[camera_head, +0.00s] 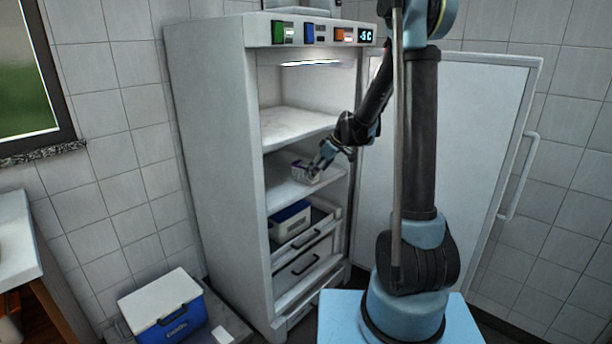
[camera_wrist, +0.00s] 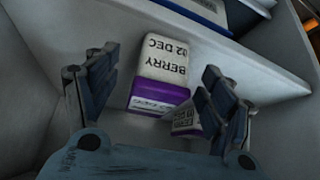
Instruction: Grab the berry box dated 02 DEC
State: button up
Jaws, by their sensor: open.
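In the wrist view, a box (camera_wrist: 166,62) with a white top reading "BERRY 02 DEC" and a purple band lies between the two fingers of my gripper (camera_wrist: 155,95). My gripper is open and the fingers stand to either side, with gaps to the box. A second, partly hidden box (camera_wrist: 186,121) with a purple edge sits by the right finger; its date is covered. In the head view, my gripper (camera_head: 322,160) reaches onto the fridge shelf beside a small white and purple box (camera_head: 304,170); its print is too small to read.
The fridge (camera_head: 215,170) is open, its door (camera_head: 465,150) swung to the right. The shelf above (camera_head: 293,126) is empty. A blue and white container (camera_head: 290,222) stands below, over drawers. A blue cooler (camera_head: 165,305) stands on the left.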

aim_at(298, 166)
jog(key=shift+w+a, duration=0.2)
jog(key=shift+a, duration=0.2)
jog(key=shift+w+a, duration=0.25)
jog(key=shift+a, duration=0.25)
jog(key=shift+w+a, duration=0.25)
jog(key=shift+a, duration=0.25)
jog(key=shift+x, duration=1.05)
jog(key=shift+w+a+f, duration=0.1)
jog(key=shift+a+f, duration=0.1)
jog(key=shift+f, duration=0.2)
jog(key=c, duration=1.5)
